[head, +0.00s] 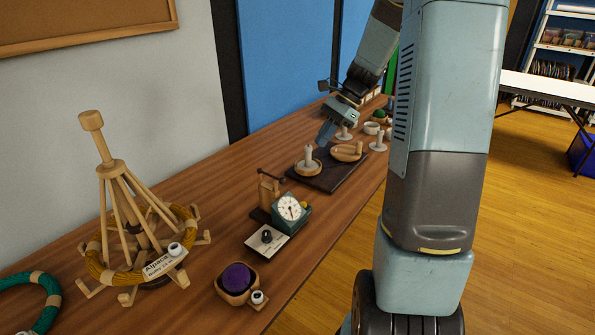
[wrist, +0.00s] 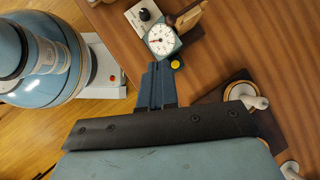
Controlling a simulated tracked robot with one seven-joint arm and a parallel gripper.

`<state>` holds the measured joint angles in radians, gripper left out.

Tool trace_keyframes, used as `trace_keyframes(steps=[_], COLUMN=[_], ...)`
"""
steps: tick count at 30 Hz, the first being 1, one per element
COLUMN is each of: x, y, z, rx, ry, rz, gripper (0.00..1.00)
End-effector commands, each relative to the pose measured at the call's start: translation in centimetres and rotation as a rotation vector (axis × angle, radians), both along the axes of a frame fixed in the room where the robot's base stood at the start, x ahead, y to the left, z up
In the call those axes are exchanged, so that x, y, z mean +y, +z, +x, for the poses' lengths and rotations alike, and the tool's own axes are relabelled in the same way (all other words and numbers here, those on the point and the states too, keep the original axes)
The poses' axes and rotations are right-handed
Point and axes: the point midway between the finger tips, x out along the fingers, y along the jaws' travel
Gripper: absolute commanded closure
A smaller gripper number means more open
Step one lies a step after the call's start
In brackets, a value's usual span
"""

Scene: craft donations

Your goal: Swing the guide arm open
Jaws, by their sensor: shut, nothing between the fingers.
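A yarn meter with a teal case and a white dial (head: 290,208) stands on the wooden table. A wooden block (head: 268,190) stands behind it, and a thin dark arm (head: 273,176), seemingly the guide arm, lies across its top. The meter's dial also shows in the wrist view (wrist: 161,40), with the wooden part partly cut off at the top edge. My gripper (head: 324,140) is above the table, beyond the meter and near the dark board. In the wrist view my gripper's fingers (wrist: 158,72) are together and empty, appearing just below the dial, not visibly touching the guide arm.
A dark board (head: 325,180) holds a wooden dish with a white peg (head: 307,162) and another dish (head: 347,153). A wooden swift (head: 120,190) with yarn stands left, and a bowl with a purple ball (head: 237,281) in front. Small items crowd the table's far end.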

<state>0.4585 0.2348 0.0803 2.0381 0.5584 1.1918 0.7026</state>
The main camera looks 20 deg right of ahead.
Motion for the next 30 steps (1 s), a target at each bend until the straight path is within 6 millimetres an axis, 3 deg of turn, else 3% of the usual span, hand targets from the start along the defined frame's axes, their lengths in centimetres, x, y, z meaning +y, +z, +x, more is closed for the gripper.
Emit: trace_keyframes(steps=[3,11,17,30], x=[-1.1,-1.5,-0.1,4.9], y=[-1.7,-3.1,-4.6,-10.5], z=[1.3,2.3,2.2,2.0], rx=[0.054,0.097,0.099,0.099], ry=[-0.069,-0.126,-0.123,-0.12], rz=[0.053,0.097,0.098,0.097], gripper=[1.0,1.0,1.0,1.0])
